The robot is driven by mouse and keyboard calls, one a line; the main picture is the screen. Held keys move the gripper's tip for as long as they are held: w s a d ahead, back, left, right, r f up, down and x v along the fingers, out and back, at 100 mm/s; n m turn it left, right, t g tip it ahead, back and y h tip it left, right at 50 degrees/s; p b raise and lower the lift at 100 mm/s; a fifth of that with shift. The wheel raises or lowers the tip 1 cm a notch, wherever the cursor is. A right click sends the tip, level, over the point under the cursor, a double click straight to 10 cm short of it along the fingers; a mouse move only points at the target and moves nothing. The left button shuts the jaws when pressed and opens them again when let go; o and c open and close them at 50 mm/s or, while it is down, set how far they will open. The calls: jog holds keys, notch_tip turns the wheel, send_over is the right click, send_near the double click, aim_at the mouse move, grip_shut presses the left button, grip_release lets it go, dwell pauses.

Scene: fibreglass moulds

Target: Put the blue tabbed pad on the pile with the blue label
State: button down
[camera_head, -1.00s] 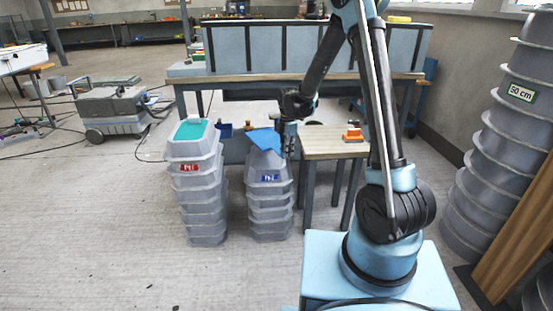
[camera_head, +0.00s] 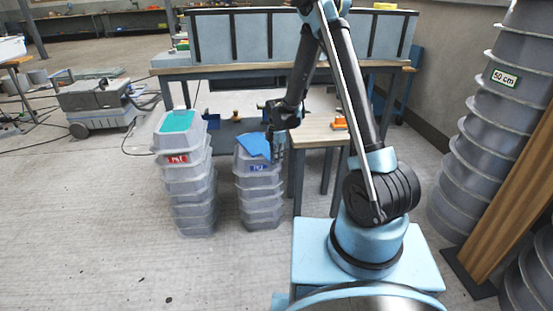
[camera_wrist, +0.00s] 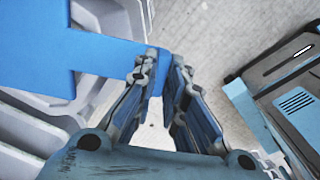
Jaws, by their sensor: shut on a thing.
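The blue tabbed pad (camera_head: 254,145) is over the top of the pile with the blue label (camera_head: 259,204), at a slant to its rim. I cannot tell whether it rests on the top mould or hangs just above it. My gripper (camera_head: 274,150) is at the pad's right side, low beside the pile's top. In the wrist view the gripper (camera_wrist: 160,62) is shut on the pad's narrow tab, and the pad's wide part (camera_wrist: 50,45) spreads left over the grey moulds. The blue label (camera_head: 257,168) faces the front.
A second pile (camera_head: 190,190) with a red label and a teal pad (camera_head: 177,121) on top stands to the left. A small wooden table (camera_head: 315,131) with an orange item is close right of the gripper. A long workbench (camera_head: 230,70) stands behind. Floor in front is clear.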

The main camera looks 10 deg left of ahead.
jog(key=c, duration=1.7)
grip_release()
jog(key=shift+o, duration=0.2)
jog(key=shift+r, duration=0.1)
notch_tip(320, 180, up, 12)
jog(key=s+d+r+m, duration=0.5)
jog(key=d+r, duration=0.3)
jog(key=d, duration=0.1)
jog(key=s+d+r+m+t, duration=0.1)
jog(key=s+d+r+m, duration=0.4)
jog(key=s+d+m, duration=0.35)
jog(key=s+d+f+m, duration=0.2)
jog(key=s+d+m, duration=0.3)
jog(key=s, duration=0.5)
jog(key=s+d+f+m+t, duration=0.1)
jog(key=s+d+f+m, duration=0.1)
jog(key=s+d+m, duration=0.4)
jog(key=s+d, duration=0.1)
jog(key=s, duration=0.3)
jog(key=shift+d+f, duration=0.15)
jog(key=shift+f, duration=0.05)
jog(key=shift+s+m, duration=0.1)
jog(key=shift+m, duration=0.15)
